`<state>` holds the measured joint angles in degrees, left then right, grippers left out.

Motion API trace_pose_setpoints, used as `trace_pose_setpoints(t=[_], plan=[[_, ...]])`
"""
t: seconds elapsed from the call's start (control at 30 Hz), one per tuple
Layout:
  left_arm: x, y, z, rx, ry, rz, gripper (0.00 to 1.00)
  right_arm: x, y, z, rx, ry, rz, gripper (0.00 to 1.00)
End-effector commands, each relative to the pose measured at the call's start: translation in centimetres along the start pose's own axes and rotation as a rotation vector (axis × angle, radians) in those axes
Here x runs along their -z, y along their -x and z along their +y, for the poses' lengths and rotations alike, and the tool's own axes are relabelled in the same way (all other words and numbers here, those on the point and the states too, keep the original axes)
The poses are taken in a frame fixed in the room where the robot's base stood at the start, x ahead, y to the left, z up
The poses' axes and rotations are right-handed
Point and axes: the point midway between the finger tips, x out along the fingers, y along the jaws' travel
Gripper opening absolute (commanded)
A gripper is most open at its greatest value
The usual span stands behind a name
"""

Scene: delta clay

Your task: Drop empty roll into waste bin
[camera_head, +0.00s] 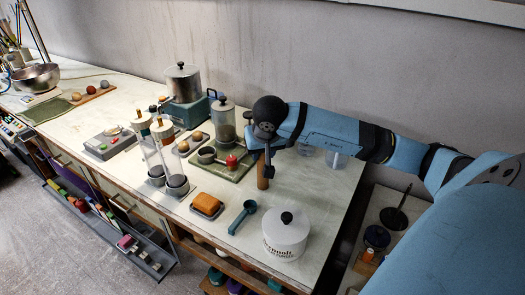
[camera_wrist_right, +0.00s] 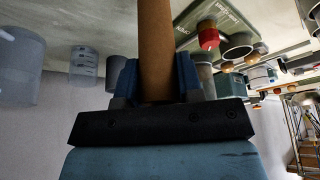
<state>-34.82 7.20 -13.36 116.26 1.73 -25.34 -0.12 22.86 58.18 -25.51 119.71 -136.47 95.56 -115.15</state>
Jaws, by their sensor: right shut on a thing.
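The empty roll (camera_head: 262,172) is a plain brown tube at the right part of the worktop. My right gripper (camera_head: 264,150) is shut around it, and the roll hangs upright below. In the right wrist view the roll (camera_wrist_right: 155,45) stands between the two blue fingers (camera_wrist_right: 155,82). I cannot tell whether its lower end touches the worktop. No container is clearly marked as the waste bin. A white round container (camera_head: 286,238) with dark lettering and a black-knobbed lid stands at the front right of the worktop. My left gripper is out of view.
A blue scoop (camera_head: 242,216) and an orange block on a dark dish (camera_head: 206,204) lie near the front edge. A green tray (camera_head: 220,168) with a canister and red item is left of the roll. Clear containers (camera_head: 336,158) stand behind. The worktop ends at right.

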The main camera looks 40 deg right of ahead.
Motion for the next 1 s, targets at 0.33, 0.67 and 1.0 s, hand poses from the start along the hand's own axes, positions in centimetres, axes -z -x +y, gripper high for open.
trace_pose_setpoints(t=[0.33, 0.67, 1.0], plan=[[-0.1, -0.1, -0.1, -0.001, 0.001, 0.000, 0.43, -0.1, -0.3, 0.0, 0.000, 0.000, -0.001, 0.59], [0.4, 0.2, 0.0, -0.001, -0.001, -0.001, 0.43, 0.1, 0.3, 0.0, 0.000, 0.000, -0.001, 0.59], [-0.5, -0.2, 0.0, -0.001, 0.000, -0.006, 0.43, 0.1, 6.9, 0.0, 0.002, 0.002, 0.006, 0.59]])
